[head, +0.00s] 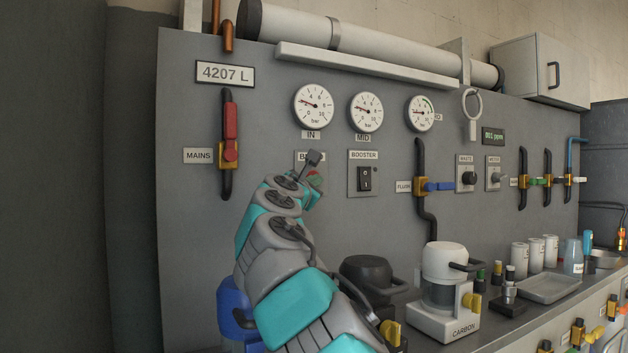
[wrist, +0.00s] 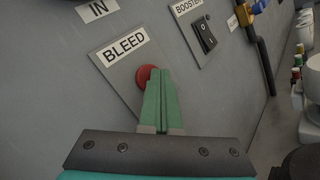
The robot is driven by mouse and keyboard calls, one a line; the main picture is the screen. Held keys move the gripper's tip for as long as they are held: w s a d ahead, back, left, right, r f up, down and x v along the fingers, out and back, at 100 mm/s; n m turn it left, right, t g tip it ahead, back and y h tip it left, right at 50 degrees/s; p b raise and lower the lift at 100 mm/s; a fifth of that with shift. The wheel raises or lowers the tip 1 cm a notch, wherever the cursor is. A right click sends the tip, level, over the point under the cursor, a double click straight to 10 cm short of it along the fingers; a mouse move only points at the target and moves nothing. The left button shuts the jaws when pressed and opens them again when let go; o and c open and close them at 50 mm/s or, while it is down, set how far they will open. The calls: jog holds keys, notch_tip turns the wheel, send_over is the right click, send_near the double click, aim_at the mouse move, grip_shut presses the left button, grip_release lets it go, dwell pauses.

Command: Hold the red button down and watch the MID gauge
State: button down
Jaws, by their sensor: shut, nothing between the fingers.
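The red button (wrist: 147,74) sits on a grey plate labelled BLEED (wrist: 125,47) in the wrist view. My gripper (wrist: 158,74) is shut and empty, its green fingertips right at the button and covering part of it. I cannot tell how far the button is pressed in. In the head view my gripper (head: 316,180) reaches the panel below the IN gauge, and my arm hides most of the button. The MID gauge (head: 366,112) is a round white dial at the upper middle of the panel. Its needle points to the left, toward the low end of the scale.
The BOOSTER switch (head: 364,179) is just right of my gripper. The IN gauge (head: 313,107) is above it. The red MAINS lever (head: 231,122) is to the left. A CARBON canister (head: 443,290) and several cups stand on the counter at the right.

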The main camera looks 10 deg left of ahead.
jog(key=shift+s+d, duration=0.4)
jog(key=shift+s, duration=0.3)
jog(key=s+d, duration=0.1)
jog(key=s, duration=0.1)
jog(key=s+d+b, duration=0.1)
jog(key=s+d, duration=0.1)
dwell(0.4)
